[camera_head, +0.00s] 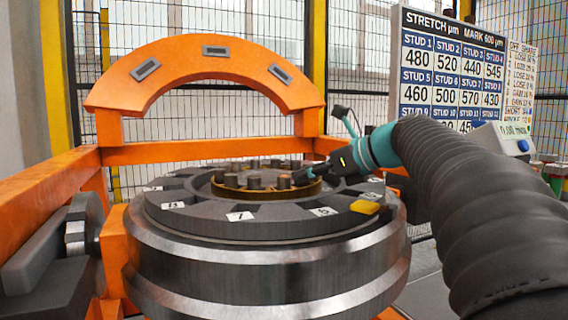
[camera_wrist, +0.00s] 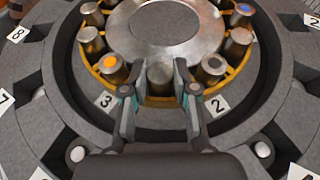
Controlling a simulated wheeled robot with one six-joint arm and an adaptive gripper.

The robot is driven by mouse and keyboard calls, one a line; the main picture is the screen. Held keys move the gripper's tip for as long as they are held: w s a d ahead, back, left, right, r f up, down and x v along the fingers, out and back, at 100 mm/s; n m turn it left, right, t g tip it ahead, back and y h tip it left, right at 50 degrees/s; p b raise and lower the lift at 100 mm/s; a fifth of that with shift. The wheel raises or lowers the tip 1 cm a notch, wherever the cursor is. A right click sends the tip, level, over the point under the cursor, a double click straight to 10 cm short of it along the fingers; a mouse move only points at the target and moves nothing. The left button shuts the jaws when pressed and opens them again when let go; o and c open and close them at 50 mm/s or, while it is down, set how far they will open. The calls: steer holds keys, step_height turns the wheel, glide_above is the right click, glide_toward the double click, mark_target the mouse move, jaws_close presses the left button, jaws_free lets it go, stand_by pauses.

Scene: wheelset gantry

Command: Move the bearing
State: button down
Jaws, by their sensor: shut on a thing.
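The bearing shows as a brass-coloured ring (camera_head: 225,192) holding several short metal studs, set in the top of a large dark wheel-like body (camera_head: 270,231). In the wrist view the yellow ring (camera_wrist: 93,48) surrounds a flat metal disc (camera_wrist: 165,27). My gripper (camera_wrist: 160,80) is at the near side of the ring, between number tags 3 and 2. Its fingers are shut on one metal stud (camera_wrist: 160,76), one finger on each side. In the head view my gripper (camera_head: 304,176) reaches in from the right; its fingertips are small there.
An orange frame with an arch (camera_head: 205,62) stands behind and left. Numbered white tags (camera_head: 240,216) and a yellow block (camera_head: 365,207) lie on the outer rim. A stud-value board (camera_head: 452,75) stands at the back right. Neighbouring studs (camera_wrist: 112,67) sit close beside my fingers.

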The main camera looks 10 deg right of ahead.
steer(key=shift+w+d+n+g+y, duration=0.25)
steer(key=shift+d+n+g+y, duration=0.05)
steer(key=shift+n+g, duration=0.1)
steer(key=c, duration=1.2)
jaws_free()
steer(key=v, duration=1.2)
steer(key=shift+f, duration=0.1)
